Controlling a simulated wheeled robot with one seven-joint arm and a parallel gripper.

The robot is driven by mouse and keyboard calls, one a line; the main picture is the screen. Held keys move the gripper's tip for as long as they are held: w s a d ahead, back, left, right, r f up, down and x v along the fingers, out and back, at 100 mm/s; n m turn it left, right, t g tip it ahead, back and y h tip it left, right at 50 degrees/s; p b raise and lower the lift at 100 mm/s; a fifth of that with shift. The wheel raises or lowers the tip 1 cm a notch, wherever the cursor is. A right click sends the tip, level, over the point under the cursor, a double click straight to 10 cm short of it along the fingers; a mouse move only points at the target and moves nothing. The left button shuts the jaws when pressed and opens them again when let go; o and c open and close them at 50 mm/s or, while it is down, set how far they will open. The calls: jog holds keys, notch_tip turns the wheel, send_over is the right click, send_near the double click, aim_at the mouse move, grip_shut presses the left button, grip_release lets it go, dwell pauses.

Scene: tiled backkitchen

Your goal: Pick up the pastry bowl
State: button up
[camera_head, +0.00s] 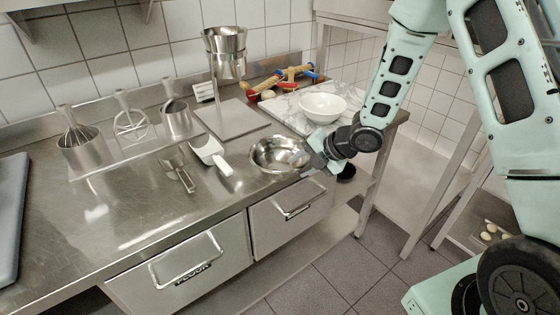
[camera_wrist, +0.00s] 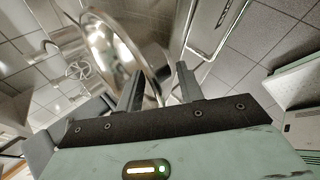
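A round shiny steel bowl (camera_head: 272,150), which I take as the pastry bowl, sits on the steel counter near its front edge. My gripper (camera_head: 305,161) is at the right side of this bowl, with its fingers close to the rim. In the wrist view the steel bowl (camera_wrist: 112,48) looks tilted because of the camera angle. There my gripper (camera_wrist: 160,76) has its two fingers apart, and the bowl's rim runs between them. I cannot tell whether either finger touches the rim. A white bowl (camera_head: 323,107) stands on the marble board behind my gripper.
A white scoop (camera_head: 211,155) and a metal scoop (camera_head: 176,168) lie left of the steel bowl. A scale-like stand (camera_head: 231,117) is behind it. Utensil holders (camera_head: 84,150) stand farther left. Rolling pins (camera_head: 285,78) lie at the back. Drawers (camera_head: 290,207) are below the counter edge.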

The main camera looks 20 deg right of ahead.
grip_shut()
